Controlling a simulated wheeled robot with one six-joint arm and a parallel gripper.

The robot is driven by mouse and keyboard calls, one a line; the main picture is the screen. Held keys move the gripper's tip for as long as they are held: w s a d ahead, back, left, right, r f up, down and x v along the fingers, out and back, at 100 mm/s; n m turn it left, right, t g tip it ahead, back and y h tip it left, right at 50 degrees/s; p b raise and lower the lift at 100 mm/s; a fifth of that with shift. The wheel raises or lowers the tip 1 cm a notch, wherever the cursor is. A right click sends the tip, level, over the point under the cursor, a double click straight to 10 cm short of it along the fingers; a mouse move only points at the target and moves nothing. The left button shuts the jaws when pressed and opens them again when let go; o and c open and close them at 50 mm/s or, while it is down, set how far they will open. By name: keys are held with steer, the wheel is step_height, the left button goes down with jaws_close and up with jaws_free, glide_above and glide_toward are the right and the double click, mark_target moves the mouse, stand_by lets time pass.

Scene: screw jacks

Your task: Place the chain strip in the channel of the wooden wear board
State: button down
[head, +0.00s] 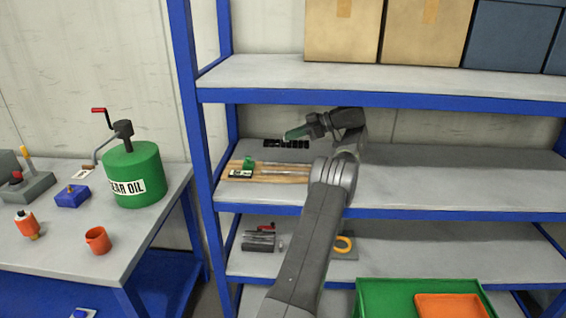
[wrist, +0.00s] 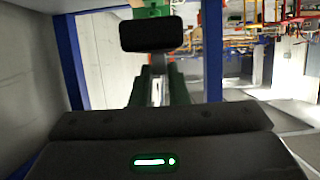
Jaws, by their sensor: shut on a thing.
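The wooden wear board (head: 280,179) lies on the middle shelf at the left, with a pale channel running along it. My gripper (head: 290,135) is above and behind the board, pointing left, with green finger pads. The chain strip (head: 273,143) shows as a short black row of links just under the fingertips, apart from the board. In the wrist view the green fingers (wrist: 157,92) are close together, and a black block (wrist: 152,35) sits just past their tips, seemingly the strip's end. The exact grip contact is hard to see.
A small green piece (head: 249,163) and a dark label plate (head: 240,173) are at the board's left end. A blue post (head: 200,130) stands left of it, and the upper shelf (head: 380,78) is overhead. The middle shelf is clear to the right.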

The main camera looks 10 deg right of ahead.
mark_target(293, 147)
steer(key=shift+w, duration=0.3)
step_height(293, 147, down, 5)
steer(key=shift+f+b, duration=0.1)
steer(key=shift+b, duration=0.25)
steer(key=shift+f, duration=2.25)
steer(key=shift+f+p, duration=0.1)
steer(key=shift+p, duration=0.2)
steer(key=c, duration=1.7)
jaws_free()
steer(key=shift+f, duration=0.1)
steer(key=o, duration=0.3)
